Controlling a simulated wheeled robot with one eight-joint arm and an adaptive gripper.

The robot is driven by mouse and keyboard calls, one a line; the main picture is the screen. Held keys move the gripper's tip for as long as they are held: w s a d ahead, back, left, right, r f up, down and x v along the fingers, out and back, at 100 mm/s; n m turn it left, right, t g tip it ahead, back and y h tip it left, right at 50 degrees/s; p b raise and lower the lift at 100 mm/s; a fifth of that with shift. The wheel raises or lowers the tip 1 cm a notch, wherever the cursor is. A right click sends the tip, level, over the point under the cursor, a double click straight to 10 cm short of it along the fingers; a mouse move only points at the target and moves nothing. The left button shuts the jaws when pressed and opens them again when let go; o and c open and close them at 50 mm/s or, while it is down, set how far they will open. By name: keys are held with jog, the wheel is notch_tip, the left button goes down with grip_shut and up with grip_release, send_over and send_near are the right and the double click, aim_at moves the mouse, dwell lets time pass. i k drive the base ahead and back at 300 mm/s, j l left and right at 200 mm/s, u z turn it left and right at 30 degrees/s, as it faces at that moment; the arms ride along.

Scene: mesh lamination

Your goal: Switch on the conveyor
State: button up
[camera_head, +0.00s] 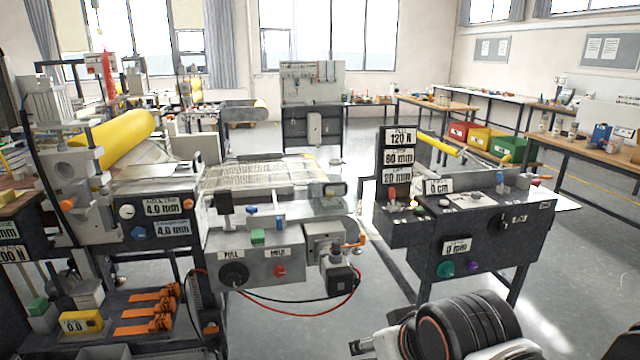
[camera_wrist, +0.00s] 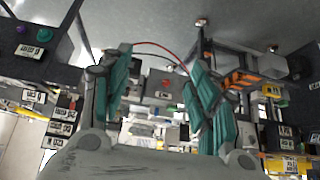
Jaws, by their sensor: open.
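In the head view a flat bed with a sheet of mesh on it (camera_head: 265,172), which looks like the conveyor, stands in the middle. The grey control box (camera_head: 255,262) at its front has a black knob (camera_head: 234,274) labelled PULL, a red button (camera_head: 280,270) labelled HELD and a green block (camera_head: 258,236) on top. I cannot tell which control is the conveyor's switch, or its state. My gripper (camera_wrist: 160,95) shows in the wrist view with two teal fingers spread apart and nothing between them. The grey box and its red button (camera_wrist: 166,83) appear beyond the fingers, apart from them.
A dark console (camera_head: 470,225) with a green knob (camera_head: 445,268) and a purple knob (camera_head: 473,267) stands right of the bed. A roller machine with a yellow roll (camera_head: 115,140) stands left. A red cable (camera_head: 300,312) hangs below the grey box. Open floor lies between bed and console.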

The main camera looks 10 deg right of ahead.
aim_at(391, 190)
jog(key=i+l, duration=0.15)
jog(key=l, duration=0.4)
jog(key=i+l, duration=0.2)
jog(key=l, duration=0.35)
jog(key=i+l, duration=0.15)
jog(key=l, duration=0.4)
jog(key=i+l, duration=0.2)
jog(key=l, duration=0.35)
jog(key=i+l, duration=0.15)
jog(key=l, duration=0.4)
jog(key=i+l, duration=0.2)
jog(key=l, duration=0.35)
jog(key=i+l, duration=0.15)
jog(key=l, duration=0.4)
jog(key=i+l+u, duration=0.1)
jog(key=l, duration=0.45)
jog(key=i, duration=0.1)
